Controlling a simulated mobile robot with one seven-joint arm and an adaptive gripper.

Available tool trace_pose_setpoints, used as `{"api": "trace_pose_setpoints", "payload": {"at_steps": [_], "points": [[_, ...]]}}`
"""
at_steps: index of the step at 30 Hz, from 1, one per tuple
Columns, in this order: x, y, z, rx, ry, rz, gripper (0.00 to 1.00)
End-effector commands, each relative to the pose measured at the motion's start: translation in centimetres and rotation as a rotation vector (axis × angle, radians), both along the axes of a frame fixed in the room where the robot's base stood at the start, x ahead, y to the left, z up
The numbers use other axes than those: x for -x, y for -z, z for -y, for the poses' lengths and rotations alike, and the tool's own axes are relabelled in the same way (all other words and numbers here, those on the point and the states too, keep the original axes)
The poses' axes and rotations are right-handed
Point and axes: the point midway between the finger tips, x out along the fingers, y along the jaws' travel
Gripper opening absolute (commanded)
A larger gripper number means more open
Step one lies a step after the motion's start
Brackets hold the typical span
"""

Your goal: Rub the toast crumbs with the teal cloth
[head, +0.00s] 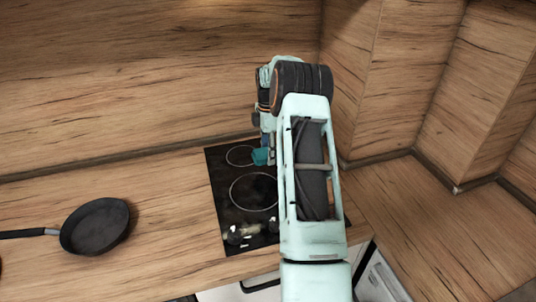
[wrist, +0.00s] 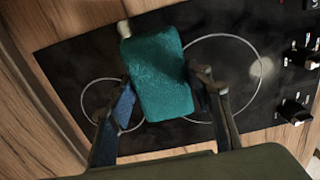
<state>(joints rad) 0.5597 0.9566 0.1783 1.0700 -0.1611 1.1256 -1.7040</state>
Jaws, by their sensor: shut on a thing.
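The teal cloth (wrist: 158,75) is a rounded block held between the two fingers of my gripper (wrist: 162,97), which is shut on it. In the head view the cloth (head: 261,156) shows as a small teal patch at the left of my arm, over the back part of the black cooktop (head: 240,211). I cannot tell whether the cloth touches the glass. In the wrist view a pale smudge (wrist: 262,70) lies on the cooktop to the right of the cloth; I cannot tell if it is the toast crumbs. My arm hides the right part of the cooktop in the head view.
A black frying pan (head: 96,227) stands on the wooden counter to the left, its handle pointing left. Control knobs (wrist: 295,111) stand up from the cooktop. Wooden walls rise behind and at the right. The counter between pan and cooktop is clear.

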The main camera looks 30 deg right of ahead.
Motion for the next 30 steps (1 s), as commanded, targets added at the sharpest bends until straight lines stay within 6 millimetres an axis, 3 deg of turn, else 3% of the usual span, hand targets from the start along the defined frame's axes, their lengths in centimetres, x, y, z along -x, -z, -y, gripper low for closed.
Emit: {"api": "trace_pose_setpoints", "payload": {"at_steps": [10, 20, 30], "points": [[0.0, -0.3, 0.0, 0.000, 0.000, -0.001, 0.27], [0.0, -3.0, 0.0, -0.001, 0.000, -0.002, 0.27], [0.0, -3.0, 0.0, 0.000, 0.000, -0.001, 0.27]]}}
